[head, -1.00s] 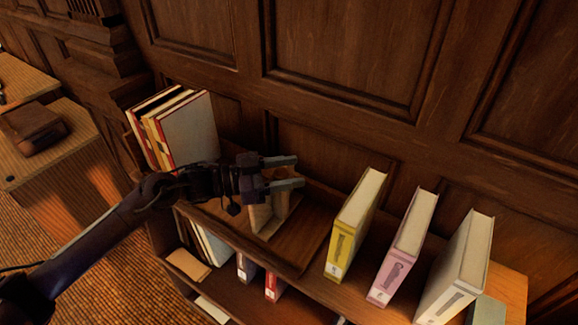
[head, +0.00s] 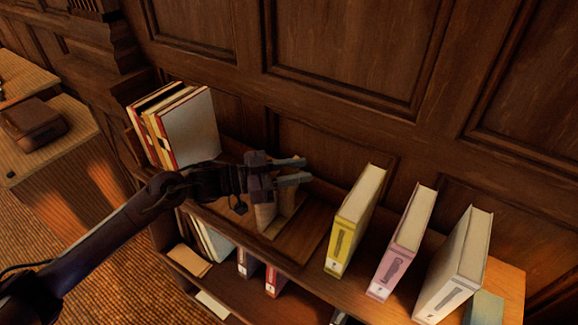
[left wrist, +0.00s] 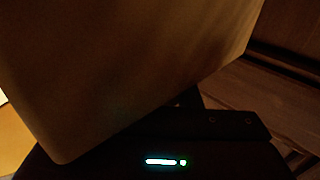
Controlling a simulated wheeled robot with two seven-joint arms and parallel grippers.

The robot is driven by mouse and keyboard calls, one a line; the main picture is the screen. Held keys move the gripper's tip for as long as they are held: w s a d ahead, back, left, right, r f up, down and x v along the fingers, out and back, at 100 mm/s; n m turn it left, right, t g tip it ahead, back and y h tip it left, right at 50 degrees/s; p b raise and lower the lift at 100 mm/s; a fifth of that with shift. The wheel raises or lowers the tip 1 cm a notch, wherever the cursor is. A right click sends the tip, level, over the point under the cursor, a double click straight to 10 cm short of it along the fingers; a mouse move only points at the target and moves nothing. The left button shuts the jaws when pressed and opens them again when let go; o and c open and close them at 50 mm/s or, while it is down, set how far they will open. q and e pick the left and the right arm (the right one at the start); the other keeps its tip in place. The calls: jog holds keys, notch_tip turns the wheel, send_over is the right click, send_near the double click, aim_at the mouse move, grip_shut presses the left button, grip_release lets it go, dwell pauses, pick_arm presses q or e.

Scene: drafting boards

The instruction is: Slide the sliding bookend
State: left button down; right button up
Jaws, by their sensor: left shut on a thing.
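The sliding bookend (head: 266,216), a light wooden upright piece, stands in the shelf-top tray, partly hidden behind and below my left gripper. My left gripper (head: 305,169) reaches in from the left, its fingers pointing right over the bookend's top. It is shut on the bookend, though the contact itself is hard to see. In the left wrist view a large brown panel (left wrist: 120,60), apparently the bookend, fills the upper part close to the camera. My right gripper is not in view.
Upright books (head: 188,130) lean at the tray's left end. A yellow book (head: 340,240), a pink book (head: 393,265) and a white book (head: 450,290) stand on the right. Tray floor (head: 305,225) is bare between. A panelled wall (head: 350,50) rises behind.

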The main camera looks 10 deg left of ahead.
pick_arm(q)
jog(key=s+d, duration=0.3)
jog(key=d, duration=0.4)
jog(key=shift+d+p, duration=0.3)
jog(key=shift+p, duration=0.1)
jog(key=shift+s, duration=0.1)
jog(key=c, duration=1.4)
grip_release()
jog(key=o, duration=0.3)
jog(key=shift+d, duration=0.25)
jog(key=shift+o, duration=0.2)
jog(key=b+v, duration=0.2)
jog(key=v, duration=0.5)
jog(key=shift+s+a+b, duration=0.2)
jog(key=shift+a+b, duration=0.2)
jog(key=shift+a, duration=0.1)
